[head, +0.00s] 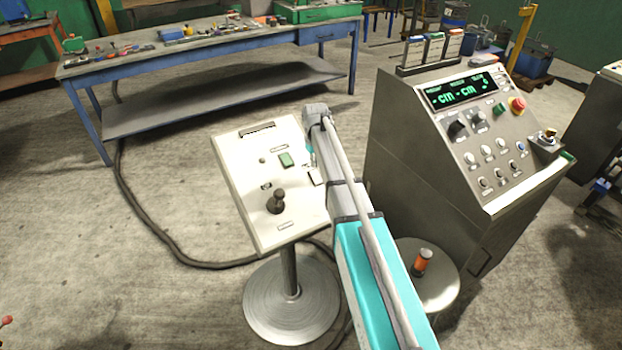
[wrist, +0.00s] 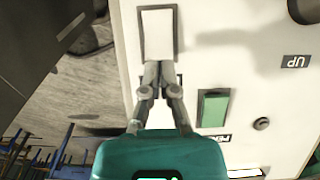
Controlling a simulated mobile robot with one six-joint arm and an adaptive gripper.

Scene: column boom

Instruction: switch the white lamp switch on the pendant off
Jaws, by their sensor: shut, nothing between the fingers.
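The pendant (head: 240,165) is a white tilted panel on a round-footed stand. In the wrist view, the white lamp switch (wrist: 157,35) is a white rocker in a dark frame at the top, left of the panel's middle. It also shows in the head view (head: 315,177), at the panel's right edge beside my arm. My gripper (wrist: 158,66) is shut and empty, its fingertips at the near edge of the white switch. Whether they touch it I cannot tell. In the head view my arm partly hides the gripper.
A grey control console (head: 410,150) stands close to the right. A stool (head: 440,285) with an orange item is near my arm. A blue workbench (head: 210,45) is behind.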

